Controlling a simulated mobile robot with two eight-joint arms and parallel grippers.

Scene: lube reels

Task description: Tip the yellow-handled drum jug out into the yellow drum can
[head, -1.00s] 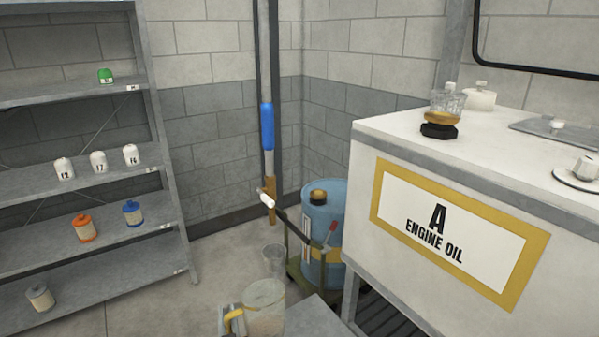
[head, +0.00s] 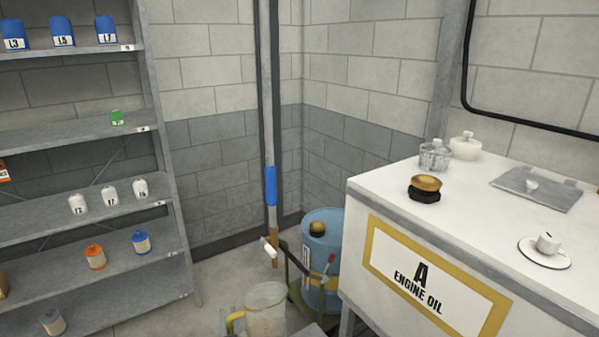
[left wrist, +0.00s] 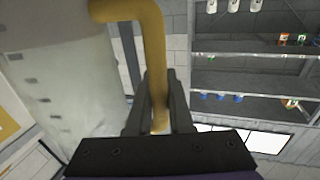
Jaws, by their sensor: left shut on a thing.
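The drum jug (head: 266,309) is a large clear jug with a yellow handle, at the bottom edge of the head view. My left gripper (head: 229,322) is at its handle, mostly cut off by the frame. In the left wrist view, the gripper fingers (left wrist: 158,88) are shut on the yellow handle (left wrist: 151,45), and the jug's clear wall (left wrist: 65,85) with graduation marks fills the left side. The jug looks about upright in the head view. Its contents cannot be told. I cannot make out a yellow drum can. My right gripper is not in view.
A blue drum (head: 322,232) on a cart stands behind the jug, with a hand pump in front of it. A white cabinet (head: 440,240) labelled "A ENGINE OIL" blocks the right. Metal shelves (head: 85,220) with small containers stand at left. Bare floor lies between.

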